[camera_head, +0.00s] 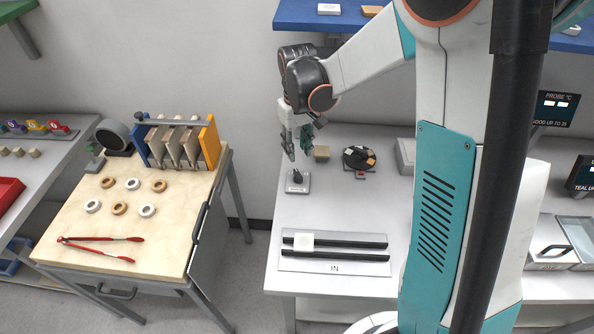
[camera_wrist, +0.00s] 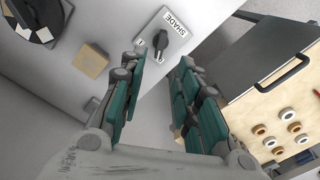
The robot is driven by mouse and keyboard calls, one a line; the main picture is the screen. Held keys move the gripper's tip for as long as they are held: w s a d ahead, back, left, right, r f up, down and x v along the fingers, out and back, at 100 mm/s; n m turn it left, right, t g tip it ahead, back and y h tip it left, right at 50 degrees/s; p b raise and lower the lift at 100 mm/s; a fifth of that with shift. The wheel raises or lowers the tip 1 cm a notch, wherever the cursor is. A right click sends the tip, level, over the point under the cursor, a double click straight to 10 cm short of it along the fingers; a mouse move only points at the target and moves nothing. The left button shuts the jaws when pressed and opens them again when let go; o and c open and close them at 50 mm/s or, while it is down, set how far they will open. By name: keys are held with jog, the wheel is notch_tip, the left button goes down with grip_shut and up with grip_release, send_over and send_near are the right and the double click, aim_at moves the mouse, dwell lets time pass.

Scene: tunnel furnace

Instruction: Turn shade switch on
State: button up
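The shade switch (camera_head: 297,181) is a black knob on a small grey plate near the left edge of the grey bench. In the wrist view the switch (camera_wrist: 160,42) shows with the word SHADE printed on its plate, beyond my fingertips. My gripper (camera_head: 298,152) hangs above and just behind the switch in the head view, fingers pointing down. In the wrist view my gripper (camera_wrist: 158,70) has its teal-padded fingers apart with nothing between them. It is clear of the knob. I cannot tell from the knob whether it is on or off.
A small tan block (camera_head: 321,153) and a round black dial with coloured pieces (camera_head: 359,158) stand close right of my gripper. A rail plate (camera_head: 335,266) with a white tile lies in front. A wooden table (camera_head: 135,215) stands left across a gap. A blue shelf (camera_head: 305,14) is above.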

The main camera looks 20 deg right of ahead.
aim_at(297, 172)
notch_tip(297, 172, down, 10)
jog(key=b, duration=0.2)
jog(key=shift+r+b, duration=0.2)
jog(key=shift+b, duration=0.1)
grip_shut()
